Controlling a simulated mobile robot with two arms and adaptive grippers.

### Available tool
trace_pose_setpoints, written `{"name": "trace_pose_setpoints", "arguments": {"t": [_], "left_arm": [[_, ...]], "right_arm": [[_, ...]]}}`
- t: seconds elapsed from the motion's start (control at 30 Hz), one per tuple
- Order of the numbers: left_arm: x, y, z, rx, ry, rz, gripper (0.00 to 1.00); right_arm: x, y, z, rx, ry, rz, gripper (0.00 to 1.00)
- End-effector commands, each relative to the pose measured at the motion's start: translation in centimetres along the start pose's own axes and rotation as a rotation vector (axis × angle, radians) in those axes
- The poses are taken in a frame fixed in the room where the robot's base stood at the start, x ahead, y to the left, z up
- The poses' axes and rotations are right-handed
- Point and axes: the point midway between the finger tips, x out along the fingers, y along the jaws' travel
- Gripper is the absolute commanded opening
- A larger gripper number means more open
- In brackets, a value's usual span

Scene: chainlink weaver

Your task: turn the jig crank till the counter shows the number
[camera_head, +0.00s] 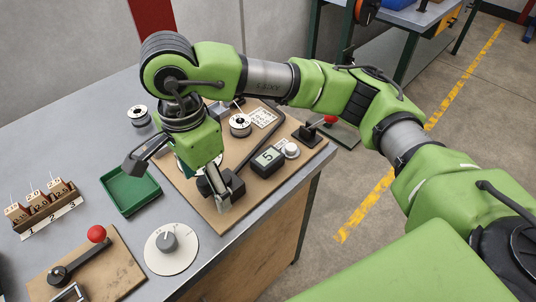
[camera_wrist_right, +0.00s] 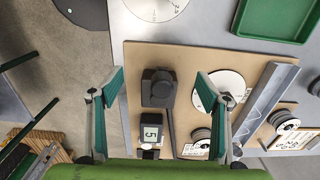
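The jig board (camera_head: 205,205) is a tan panel on the grey table. Its counter (camera_head: 268,158) is a dark box showing 5, with a white round knob (camera_head: 291,150) beside it; the 5 also shows in the right wrist view (camera_wrist_right: 151,134). A crank with a red ball (camera_head: 331,119) stands at the board's far right. A black block with a knob on top (camera_wrist_right: 158,88) sits on the board. My right gripper (camera_head: 178,182) hangs above the board, its fingers apart and empty around the block's position in the wrist view (camera_wrist_right: 160,85). My left gripper is out of sight.
A second board with a red-ball lever (camera_head: 97,233) lies front left. A white dial (camera_head: 171,248), a green tray (camera_head: 130,190) and a rack of numbered tags (camera_head: 45,207) are nearby. Spools (camera_head: 240,125) stand at the back of the jig. Floor is free right of the table.

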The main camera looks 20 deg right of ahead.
Motion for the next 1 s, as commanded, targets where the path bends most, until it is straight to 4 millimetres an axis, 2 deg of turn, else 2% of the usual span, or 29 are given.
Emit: {"name": "trace_pose_setpoints", "arguments": {"t": [0.47,0.8,1.0], "left_arm": [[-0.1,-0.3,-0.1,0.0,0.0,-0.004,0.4],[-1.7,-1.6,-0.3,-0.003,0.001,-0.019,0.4],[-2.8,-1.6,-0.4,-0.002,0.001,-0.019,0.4]], "right_arm": [[-0.3,0.0,0.0,0.0,0.0,-0.002,0.69],[-4.0,0.0,0.0,0.0,-0.001,-0.003,0.69],[-6.3,0.0,0.0,0.0,0.0,-0.002,0.69]]}}
